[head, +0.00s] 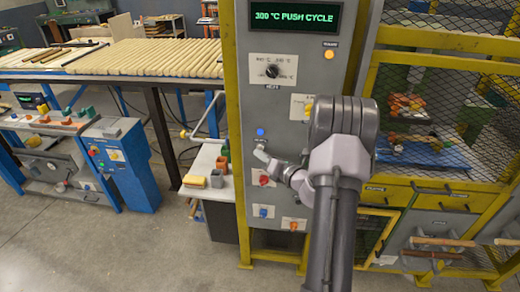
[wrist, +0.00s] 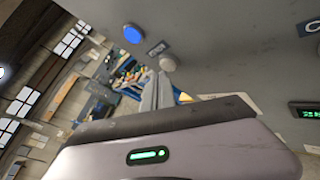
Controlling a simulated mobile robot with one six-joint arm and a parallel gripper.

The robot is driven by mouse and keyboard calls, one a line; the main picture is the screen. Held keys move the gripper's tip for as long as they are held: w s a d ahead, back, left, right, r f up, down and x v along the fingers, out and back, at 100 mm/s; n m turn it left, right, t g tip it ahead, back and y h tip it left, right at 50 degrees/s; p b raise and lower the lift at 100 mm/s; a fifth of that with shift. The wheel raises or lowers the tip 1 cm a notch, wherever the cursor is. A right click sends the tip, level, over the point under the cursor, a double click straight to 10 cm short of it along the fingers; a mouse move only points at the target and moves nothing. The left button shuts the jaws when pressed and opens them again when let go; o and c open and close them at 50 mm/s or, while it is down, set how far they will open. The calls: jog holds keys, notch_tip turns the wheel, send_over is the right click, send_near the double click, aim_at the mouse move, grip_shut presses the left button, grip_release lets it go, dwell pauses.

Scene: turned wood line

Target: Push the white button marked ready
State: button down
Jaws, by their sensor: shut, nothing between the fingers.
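The white button (wrist: 167,62) is a round pale button on the grey panel in the wrist view. A small label plate lies between it and the lit blue button (wrist: 132,33); its lettering is too small to read. My gripper (wrist: 158,82) is shut and empty, its fingertips just below the white button in that view. I cannot tell whether they touch it. In the head view my gripper (head: 262,154) is at the panel, just below the blue button (head: 260,132). The white button cannot be told apart from the fingertips there.
The grey panel (head: 246,105) also bears a display (head: 294,16) reading "300 °C PUSH CYCLE", a black rotary knob (head: 272,71), an orange lamp (head: 329,54) and a red knob (head: 264,181). A yellow-framed mesh cage (head: 440,75) stands right. A small side table (head: 207,192) stands left.

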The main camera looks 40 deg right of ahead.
jog(key=shift+s+a, duration=0.25)
jog(key=shift+a, duration=0.05)
jog(key=s+a, duration=0.1)
jog(key=a, duration=0.1)
jog(key=s+a, duration=0.1)
jog(key=s, duration=0.1)
jog(key=shift+s+a+b, duration=0.15)
jog(key=shift+a+b, duration=0.2)
jog(key=shift+b, duration=0.05)
dwell(0.6)
